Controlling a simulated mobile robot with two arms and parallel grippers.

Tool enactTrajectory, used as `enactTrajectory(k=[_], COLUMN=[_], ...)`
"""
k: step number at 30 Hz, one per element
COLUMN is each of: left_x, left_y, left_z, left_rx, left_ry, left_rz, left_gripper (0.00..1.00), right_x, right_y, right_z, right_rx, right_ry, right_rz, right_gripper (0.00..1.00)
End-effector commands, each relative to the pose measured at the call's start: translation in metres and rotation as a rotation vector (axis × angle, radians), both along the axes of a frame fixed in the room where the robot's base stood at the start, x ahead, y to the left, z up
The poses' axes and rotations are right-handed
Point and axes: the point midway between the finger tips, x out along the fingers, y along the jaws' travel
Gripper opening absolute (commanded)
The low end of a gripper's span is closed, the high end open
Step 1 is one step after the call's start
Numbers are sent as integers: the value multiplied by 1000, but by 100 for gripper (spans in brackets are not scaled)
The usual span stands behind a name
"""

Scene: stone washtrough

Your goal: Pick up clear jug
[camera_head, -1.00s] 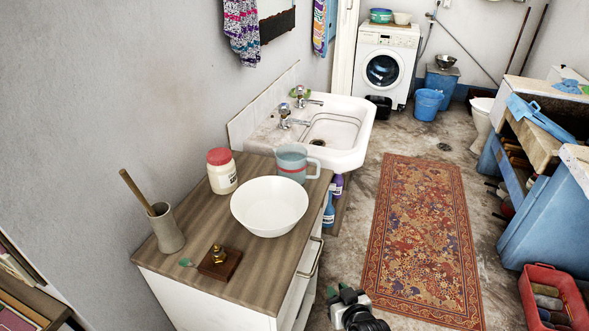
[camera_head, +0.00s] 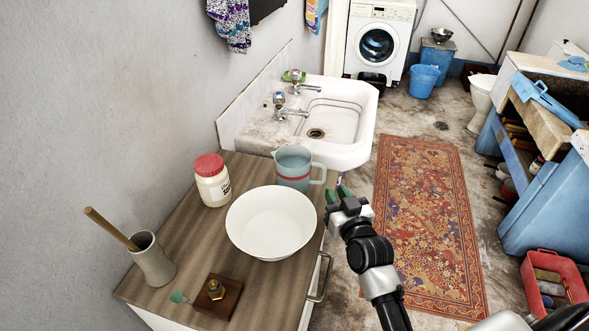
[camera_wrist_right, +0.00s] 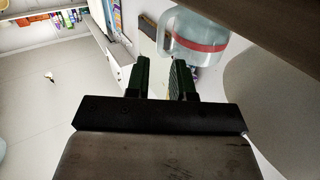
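The clear jug (camera_head: 291,172), bluish and see-through with a red band, stands upright on the wooden cabinet top, its handle toward the right. It also shows at the top of the right wrist view (camera_wrist_right: 196,40), beyond the fingers. My right gripper (camera_head: 338,192) is just right of and nearer than the jug handle in the head view, beside the cabinet edge. Its two green-black fingers are apart with nothing between them in the wrist view (camera_wrist_right: 160,76). The gripper looks apart from the jug, though the exact gap is hard to judge. My left gripper is out of view.
A white bowl (camera_head: 270,224) stands just in front of the jug, and a red-lidded jar (camera_head: 212,182) stands left of it. A pot with a stick (camera_head: 152,260) and a small wooden block (camera_head: 217,298) are nearer. The sink (camera_head: 335,120) is behind.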

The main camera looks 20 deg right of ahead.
Motion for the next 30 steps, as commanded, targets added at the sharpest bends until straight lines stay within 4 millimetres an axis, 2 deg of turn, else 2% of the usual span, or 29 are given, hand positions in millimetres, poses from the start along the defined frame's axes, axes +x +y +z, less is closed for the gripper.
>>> enactTrajectory(k=[1, 3, 6, 10, 18, 22, 28, 30], left_x=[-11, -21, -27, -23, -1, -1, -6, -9], left_y=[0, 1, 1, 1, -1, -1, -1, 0], left_z=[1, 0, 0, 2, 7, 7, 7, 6], left_rx=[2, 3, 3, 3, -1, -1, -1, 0], left_ry=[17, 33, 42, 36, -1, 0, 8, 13], left_rz=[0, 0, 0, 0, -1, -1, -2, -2], left_gripper=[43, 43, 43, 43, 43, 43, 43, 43], right_x=[10, 19, 27, 37, 74, 81, 81, 81], right_y=[-1, -1, -1, -2, -4, -4, -4, -4], right_z=[1, 1, 0, 0, -3, -3, -4, -4], right_rx=[1, 1, 1, 0, 0, 0, 0, 0], right_ry=[-2, -1, 0, 0, 1, 1, 1, 1], right_rz=[0, 1, 1, 1, 1, 0, 0, 0], right_gripper=[23, 23, 23, 23, 23, 23, 23, 12])
